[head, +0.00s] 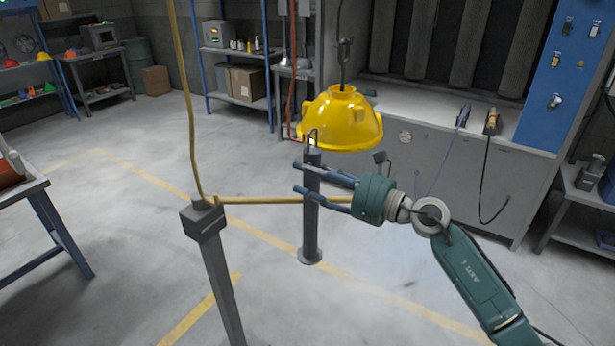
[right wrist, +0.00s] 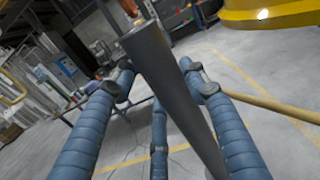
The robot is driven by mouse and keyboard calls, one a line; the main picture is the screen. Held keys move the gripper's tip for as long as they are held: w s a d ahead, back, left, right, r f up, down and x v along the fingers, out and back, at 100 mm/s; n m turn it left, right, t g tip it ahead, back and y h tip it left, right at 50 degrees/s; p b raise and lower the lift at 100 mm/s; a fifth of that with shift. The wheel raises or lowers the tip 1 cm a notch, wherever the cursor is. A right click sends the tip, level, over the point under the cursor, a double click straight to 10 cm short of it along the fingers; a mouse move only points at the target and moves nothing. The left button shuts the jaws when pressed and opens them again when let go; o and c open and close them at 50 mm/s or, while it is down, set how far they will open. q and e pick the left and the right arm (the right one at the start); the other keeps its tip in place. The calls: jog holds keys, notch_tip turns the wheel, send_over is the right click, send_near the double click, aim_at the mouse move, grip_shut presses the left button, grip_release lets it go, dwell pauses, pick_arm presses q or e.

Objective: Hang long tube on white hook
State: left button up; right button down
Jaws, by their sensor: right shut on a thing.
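My right gripper (head: 310,181) is shut on a long dark grey tube (head: 311,225), its blue fingers around the upper part. The tube stands about upright in the head view, with a thin dark loop (head: 312,133) at its top and a wider round foot at its lower end. In the right wrist view the tube (right wrist: 172,80) runs between the fingers of my right gripper (right wrist: 160,82). A small white patch shows by the loop, in front of the yellow hood; I cannot tell whether it is the white hook. My left gripper is not in view.
A yellow hood (head: 343,118) hangs just above and right of the tube's top. A grey post (head: 218,280) stands left, with a yellow line (head: 265,200) running from it toward my gripper. A grey bench (head: 455,150) stands behind. Open floor lies around.

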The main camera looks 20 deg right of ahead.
jog(key=b+v, duration=0.4)
jog(key=v, duration=0.5)
jog(key=shift+s+d+r, duration=0.2)
jog(key=shift+s+r, duration=0.05)
jog(key=shift+r, duration=0.1)
dwell(1.1)
